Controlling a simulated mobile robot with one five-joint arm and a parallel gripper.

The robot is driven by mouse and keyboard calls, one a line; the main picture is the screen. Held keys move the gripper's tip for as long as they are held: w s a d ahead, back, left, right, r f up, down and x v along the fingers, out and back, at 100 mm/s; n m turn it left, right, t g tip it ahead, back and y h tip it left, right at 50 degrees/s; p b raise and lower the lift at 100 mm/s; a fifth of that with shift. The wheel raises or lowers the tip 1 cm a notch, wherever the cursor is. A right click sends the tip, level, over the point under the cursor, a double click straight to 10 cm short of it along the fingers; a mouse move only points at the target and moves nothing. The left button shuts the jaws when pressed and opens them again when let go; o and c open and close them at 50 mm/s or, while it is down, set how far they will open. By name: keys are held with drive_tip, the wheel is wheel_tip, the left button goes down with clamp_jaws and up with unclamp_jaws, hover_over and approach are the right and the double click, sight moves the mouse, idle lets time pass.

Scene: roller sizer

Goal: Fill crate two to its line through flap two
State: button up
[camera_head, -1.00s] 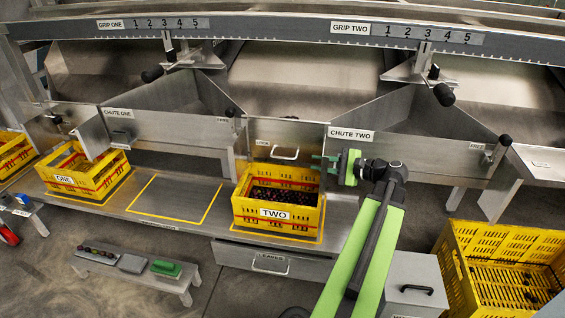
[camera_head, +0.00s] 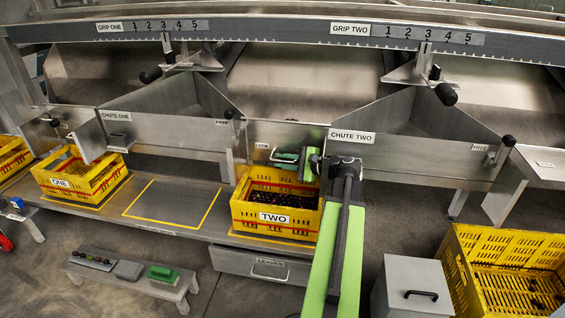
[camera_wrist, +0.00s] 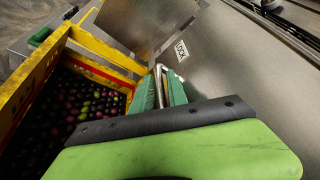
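Crate TWO (camera_head: 274,217) is yellow and stands under chute two. Dark olives (camera_head: 284,186), some green or reddish, lie in it; they also show in the wrist view (camera_wrist: 75,110). A red stripe runs around the crate's upper wall. The flap panel above the crate bears a LOCK label (camera_wrist: 181,49). My gripper (camera_head: 286,157) is at this panel's handle, above the crate's back edge. In the wrist view the metal handle bar (camera_wrist: 160,88) lies between the two teal fingers. Whether they press on it is unclear. The gripper hides most of the handle in the head view.
Crate ONE (camera_head: 83,187) stands at the left, with an empty yellow-outlined place (camera_head: 172,206) between the crates. A low bench (camera_head: 135,280) holds small items in front. A grey lidded box (camera_head: 412,288) and a large yellow crate (camera_head: 500,240) stand at the right.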

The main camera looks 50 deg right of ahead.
clamp_jaws()
idle(1.2)
